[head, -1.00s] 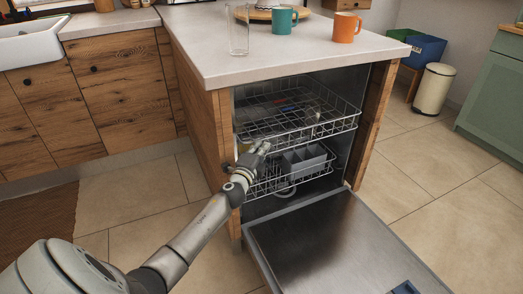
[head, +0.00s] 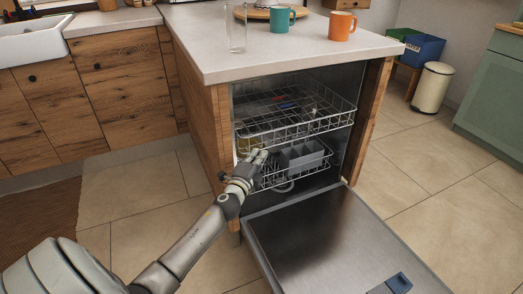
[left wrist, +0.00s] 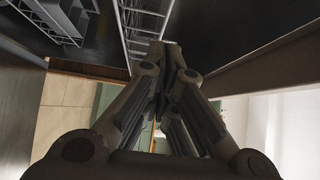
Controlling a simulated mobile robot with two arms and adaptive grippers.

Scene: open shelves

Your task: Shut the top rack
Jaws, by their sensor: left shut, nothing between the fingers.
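The top rack (head: 318,127) is a white wire basket in the dishwasher. It sticks out a little past the front of the opening, and a few small items lie inside it. My left gripper (head: 258,157) is shut and empty in front of the left side of the dishwasher, just below the top rack's front left corner. In the left wrist view, the closed fingers (left wrist: 174,55) point towards rack wires. Whether the fingers touch the rack cannot be told. My right gripper is not in view.
The lower rack (head: 272,183) holds a grey cutlery basket (head: 303,155). The dishwasher door (head: 330,235) lies open and low in front. A glass (head: 236,37), a teal mug (head: 281,19) and an orange mug (head: 340,26) stand on the counter (head: 285,58).

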